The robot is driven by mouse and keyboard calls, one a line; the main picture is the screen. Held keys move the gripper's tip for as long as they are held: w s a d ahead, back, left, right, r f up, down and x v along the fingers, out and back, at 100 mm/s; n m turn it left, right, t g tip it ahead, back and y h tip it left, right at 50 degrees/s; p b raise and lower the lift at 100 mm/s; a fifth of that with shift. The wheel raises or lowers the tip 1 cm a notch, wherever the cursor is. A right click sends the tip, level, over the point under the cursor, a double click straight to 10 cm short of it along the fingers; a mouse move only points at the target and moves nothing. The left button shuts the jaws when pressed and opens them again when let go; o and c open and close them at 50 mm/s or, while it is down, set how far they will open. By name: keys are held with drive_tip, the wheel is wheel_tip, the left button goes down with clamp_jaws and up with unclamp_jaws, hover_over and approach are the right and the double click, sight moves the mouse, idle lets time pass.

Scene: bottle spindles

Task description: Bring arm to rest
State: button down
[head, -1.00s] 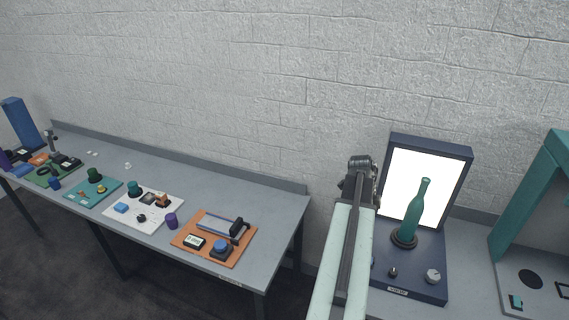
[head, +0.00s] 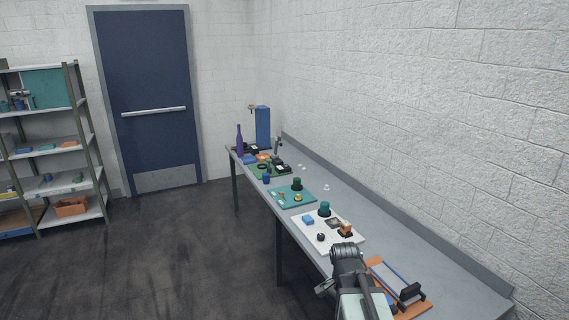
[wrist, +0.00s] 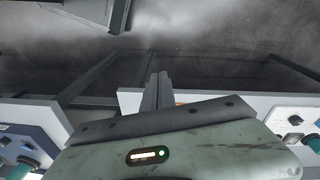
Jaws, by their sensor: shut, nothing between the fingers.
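My gripper (wrist: 158,80) shows in the wrist view, its two narrow dark fingers together and empty. It points over the grey floor, clear of any object. In the head view my arm rises from the bottom edge, to the right of centre, in front of the near part of the long grey bench (head: 448,275). The fingers cannot be made out there. The arm hides part of the white board (head: 297,222) and of the orange board (head: 418,302).
A teal board (head: 283,203) and a purple bottle (head: 239,140) stand farther along the bench. A blue door (head: 145,75) and a shelf rack (head: 88,140) stand beyond open dark floor (head: 150,260). White-edged surfaces with knobs (wrist: 294,120) flank my gripper in the wrist view.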

drive_tip(key=a+n, duration=0.1)
drive_tip(key=n, duration=0.2)
drive_tip(key=s+a+n, duration=0.1)
drive_tip(key=a+n, duration=0.1)
drive_tip(key=n, duration=0.2)
drive_tip(key=s+a+n+y, duration=0.1)
drive_tip(key=a+n, duration=0.1)
drive_tip(key=n, duration=0.2)
drive_tip(key=shift+f, duration=0.25)
